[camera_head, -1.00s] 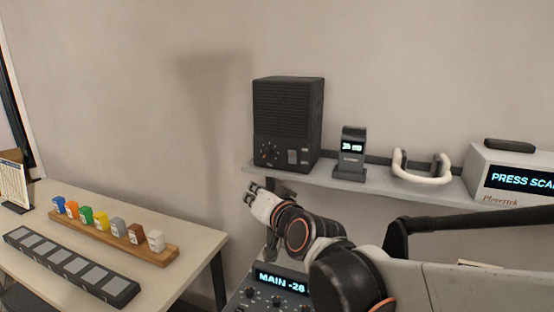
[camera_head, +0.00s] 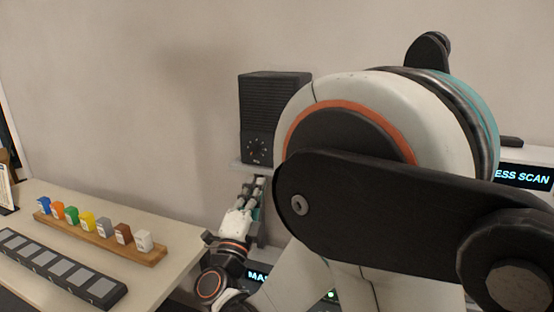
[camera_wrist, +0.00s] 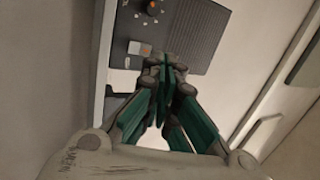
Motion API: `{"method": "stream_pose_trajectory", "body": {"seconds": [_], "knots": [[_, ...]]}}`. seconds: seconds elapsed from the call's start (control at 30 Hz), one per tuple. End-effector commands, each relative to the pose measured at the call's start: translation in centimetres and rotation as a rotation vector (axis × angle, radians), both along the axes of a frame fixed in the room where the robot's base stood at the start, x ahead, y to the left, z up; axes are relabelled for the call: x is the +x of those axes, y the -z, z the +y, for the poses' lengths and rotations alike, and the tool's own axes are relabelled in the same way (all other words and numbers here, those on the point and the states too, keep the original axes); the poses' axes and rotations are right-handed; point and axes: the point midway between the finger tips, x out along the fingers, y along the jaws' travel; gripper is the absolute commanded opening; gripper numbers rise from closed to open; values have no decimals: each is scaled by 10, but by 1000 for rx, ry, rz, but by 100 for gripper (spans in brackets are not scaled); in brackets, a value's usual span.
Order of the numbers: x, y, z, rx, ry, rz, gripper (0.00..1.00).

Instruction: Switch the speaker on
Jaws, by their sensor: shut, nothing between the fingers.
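The dark speaker (camera_head: 270,112) stands on the wall shelf in the head view. Its knob area shows at its lower left, and my arm hides its lower right front. In the wrist view the speaker (camera_wrist: 186,38) appears turned, with an orange-marked knob (camera_wrist: 152,8) and a pale switch (camera_wrist: 138,48) on its front panel. My gripper (camera_head: 257,185) is shut and empty, pointing up just below the shelf's edge in the head view. In the wrist view its closed fingertips (camera_wrist: 165,66) overlap the lower part of the speaker, close to the switch. I cannot tell whether they touch the speaker.
The shelf edge (camera_head: 236,166) runs below the speaker. A table (camera_head: 185,247) at left holds a wooden rack (camera_head: 100,240) of coloured blocks and a dark strip (camera_head: 60,272) with grey pads. A device with a lit display (camera_head: 525,177) stands at right. My arm blocks much of the right side.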

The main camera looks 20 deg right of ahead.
Motion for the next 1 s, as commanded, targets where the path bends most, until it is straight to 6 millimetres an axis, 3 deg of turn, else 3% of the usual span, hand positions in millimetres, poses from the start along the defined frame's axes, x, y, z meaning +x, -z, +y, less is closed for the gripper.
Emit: {"method": "stream_pose_trajectory", "body": {"seconds": [0.23,0.6,0.77,1.0], "knots": [[-19,18,-2,64,65,-41,0],[-19,18,-3,66,68,-43,0],[-10,13,-10,65,69,-43,0],[22,-4,-34,67,71,-42,0]]}}
